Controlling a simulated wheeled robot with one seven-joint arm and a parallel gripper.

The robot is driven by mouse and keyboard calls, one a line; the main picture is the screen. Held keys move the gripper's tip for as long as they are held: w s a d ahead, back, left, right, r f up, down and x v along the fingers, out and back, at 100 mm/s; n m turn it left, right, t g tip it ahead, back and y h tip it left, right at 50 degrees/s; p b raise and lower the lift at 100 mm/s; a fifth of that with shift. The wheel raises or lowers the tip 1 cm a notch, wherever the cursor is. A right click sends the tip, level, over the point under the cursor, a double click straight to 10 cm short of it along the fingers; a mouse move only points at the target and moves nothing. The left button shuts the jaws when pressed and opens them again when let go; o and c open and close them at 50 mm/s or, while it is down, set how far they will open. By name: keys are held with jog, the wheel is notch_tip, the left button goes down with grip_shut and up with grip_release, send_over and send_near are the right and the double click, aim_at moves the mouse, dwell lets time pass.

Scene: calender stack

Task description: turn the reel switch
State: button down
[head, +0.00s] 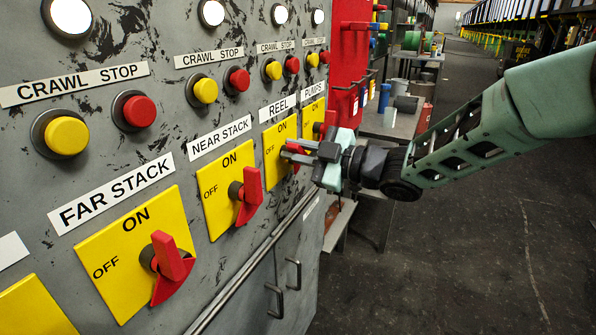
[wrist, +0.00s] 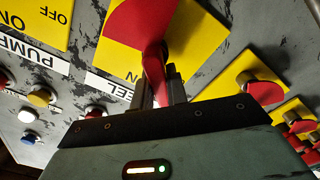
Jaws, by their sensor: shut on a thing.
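The reel switch is a red handle on a yellow ON/OFF plate (head: 272,158), under the white REEL label (head: 278,108). In the head view my gripper (head: 299,153) reaches it from the right and covers most of the handle. In the wrist view the red handle (wrist: 139,24) shows large, and its narrow grip runs down between my fingers (wrist: 160,90). My gripper is shut on this handle. Its exact angle against ON and OFF is hard to tell, as the gripper hides much of it.
The near stack switch (head: 249,196) and far stack switch (head: 168,265) stand to the left. The pumps plate (head: 311,116) is just beyond. Red and yellow buttons sit above. A metal rail (head: 262,254) runs below. The floor (head: 450,260) at right is clear.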

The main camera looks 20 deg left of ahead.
jog(key=n+b, duration=0.2)
jog(key=b, duration=0.1)
jog(key=f+n+b, duration=0.1)
jog(key=b, duration=0.2)
jog(key=n+b, duration=0.2)
jog(key=shift+s+f+n+b, duration=0.3)
jog(key=shift+f+b, duration=0.1)
jog(key=n+b, duration=0.3)
jog(key=b, duration=0.1)
jog(key=shift+s+f+b, duration=0.1)
jog(key=shift+b, duration=0.2)
jog(key=shift+n, duration=0.4)
jog(key=c, duration=1.4)
grip_release()
jog(key=shift+d, duration=0.1)
jog(key=d, duration=0.5)
jog(key=s+d, duration=0.1)
jog(key=d, duration=1.1)
jog(key=shift+s+d, duration=0.1)
jog(key=shift+s, duration=0.05)
